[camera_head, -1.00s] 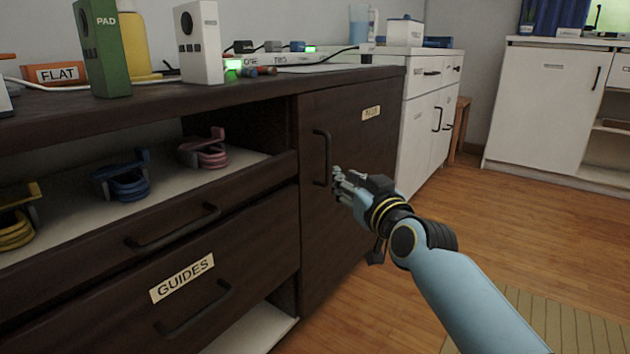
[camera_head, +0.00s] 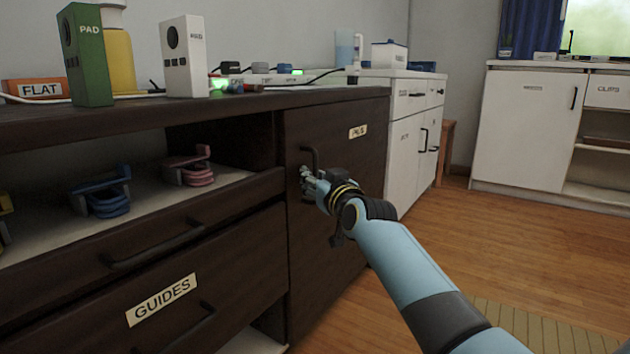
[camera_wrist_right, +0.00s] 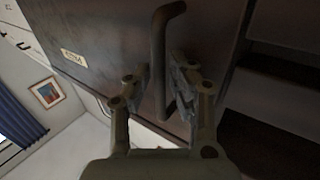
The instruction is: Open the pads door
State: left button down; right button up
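The dark wood door (camera_head: 335,230) with a small, blurred label (camera_head: 357,132) is closed in the head view. It carries a black bar handle (camera_head: 315,157) near its left edge. My right gripper (camera_head: 308,182) is at this handle and hides its lower part. In the right wrist view the handle (camera_wrist_right: 158,50) runs between the two fingers of my right gripper (camera_wrist_right: 161,82). The fingers are apart, one on each side of the bar, with no clear grip on it. My left gripper is in neither view.
The counter above holds a green PAD box (camera_head: 86,55) and a white box (camera_head: 184,55). Wooden floor (camera_head: 450,240) is clear to the right.

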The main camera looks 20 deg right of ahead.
jog(key=shift+c, duration=0.4)
grip_shut()
